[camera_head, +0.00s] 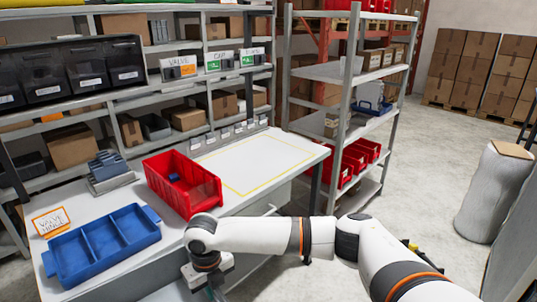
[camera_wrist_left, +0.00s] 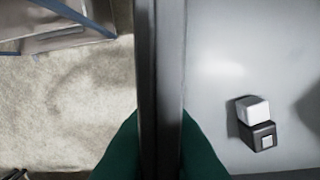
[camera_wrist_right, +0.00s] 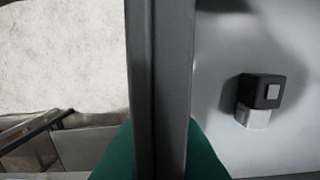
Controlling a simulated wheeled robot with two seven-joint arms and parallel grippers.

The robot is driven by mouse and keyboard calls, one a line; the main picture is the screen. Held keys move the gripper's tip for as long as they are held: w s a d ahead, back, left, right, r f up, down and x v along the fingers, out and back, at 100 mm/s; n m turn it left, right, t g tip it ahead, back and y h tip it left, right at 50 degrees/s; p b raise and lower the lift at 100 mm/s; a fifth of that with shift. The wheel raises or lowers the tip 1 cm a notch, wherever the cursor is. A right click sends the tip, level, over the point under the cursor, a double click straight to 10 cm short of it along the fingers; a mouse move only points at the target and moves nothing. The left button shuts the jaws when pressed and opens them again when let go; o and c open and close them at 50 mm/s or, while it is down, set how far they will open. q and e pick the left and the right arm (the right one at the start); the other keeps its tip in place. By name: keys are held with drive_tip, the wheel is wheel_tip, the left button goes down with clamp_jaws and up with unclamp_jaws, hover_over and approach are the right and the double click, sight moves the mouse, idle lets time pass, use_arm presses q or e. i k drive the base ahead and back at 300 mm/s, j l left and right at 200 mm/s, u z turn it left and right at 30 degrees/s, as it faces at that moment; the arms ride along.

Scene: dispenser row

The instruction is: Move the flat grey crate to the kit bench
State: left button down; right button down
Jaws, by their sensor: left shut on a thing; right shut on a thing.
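My right gripper (camera_head: 208,278) hangs at the bottom of the head view, in front of the white-topped bench (camera_head: 235,150). In the right wrist view its green fingers (camera_wrist_right: 160,150) are shut on a wall of the flat grey crate (camera_wrist_right: 215,60). In the left wrist view the green fingers of my left gripper (camera_wrist_left: 160,150) are shut on a crate wall, with the grey crate floor (camera_wrist_left: 215,60) to the right. A small black-and-white piece (camera_wrist_left: 258,122) lies inside the crate. The crate and left gripper do not show in the head view. No sign confirms which bench is the kit bench.
The bench top holds a red bin (camera_head: 205,185), a blue divided tray (camera_head: 95,265) and a sign (camera_head: 50,222). A yellow-outlined area (camera_head: 257,162) there is empty. Shelving (camera_head: 350,75) stands behind. Open floor and a white cylinder (camera_head: 493,190) are at right.

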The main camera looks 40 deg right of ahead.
sight(256, 159)
drive_tip(key=l, duration=0.5)
drive_tip(key=i+l, duration=0.15)
drive_tip(key=l, duration=0.35)
drive_tip(key=l+z, duration=0.1)
drive_tip(key=l, duration=0.4)
drive_tip(key=i+l, duration=0.15)
drive_tip(key=l, duration=0.3)
drive_tip(key=i+l, duration=0.1)
drive_tip(key=l, duration=0.4)
drive_tip(key=i+l+z, duration=0.1)
drive_tip(key=l, duration=0.4)
drive_tip(key=i, duration=1.45)
